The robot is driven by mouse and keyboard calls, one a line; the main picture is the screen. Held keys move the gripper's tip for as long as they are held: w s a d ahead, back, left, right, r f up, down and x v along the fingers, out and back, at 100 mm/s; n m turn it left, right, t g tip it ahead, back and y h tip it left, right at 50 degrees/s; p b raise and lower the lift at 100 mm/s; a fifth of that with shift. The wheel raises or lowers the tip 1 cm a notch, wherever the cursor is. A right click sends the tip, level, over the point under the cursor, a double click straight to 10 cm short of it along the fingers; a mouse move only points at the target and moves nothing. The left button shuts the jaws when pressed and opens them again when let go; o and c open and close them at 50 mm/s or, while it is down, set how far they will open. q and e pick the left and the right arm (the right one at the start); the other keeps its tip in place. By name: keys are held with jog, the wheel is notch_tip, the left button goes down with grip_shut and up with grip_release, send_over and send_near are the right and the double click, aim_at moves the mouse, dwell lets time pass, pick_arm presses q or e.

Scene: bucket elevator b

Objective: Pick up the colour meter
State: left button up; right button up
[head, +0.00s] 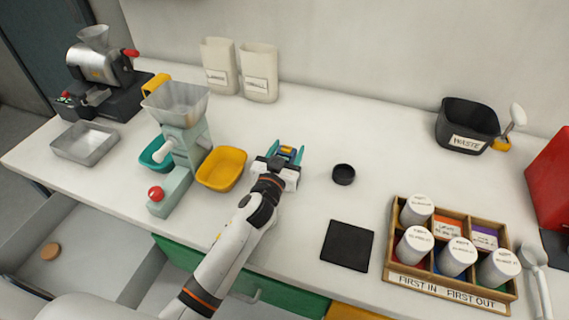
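A small blue device with a yellowish part, seemingly the colour meter (288,152), is on the white worktop in the middle of the head view. My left gripper (287,156) reaches it from the front, with one teal finger on each side of it. The gripper body hides the device's near end. I cannot tell whether the fingers touch it or whether a small gap remains. My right gripper is not in view.
A yellow tray (222,168) and a grinder (180,125) stand left of the gripper. A small black cup (343,174) and a black mat (347,245) lie to the right. A wooden rack (450,287) holds several white-lidded jars. A black waste bin (467,125) stands at the back right.

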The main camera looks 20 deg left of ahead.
pick_arm(q)
jog(key=c, duration=0.9)
jog(key=shift+r, duration=0.1)
jog(key=shift+c, duration=0.8)
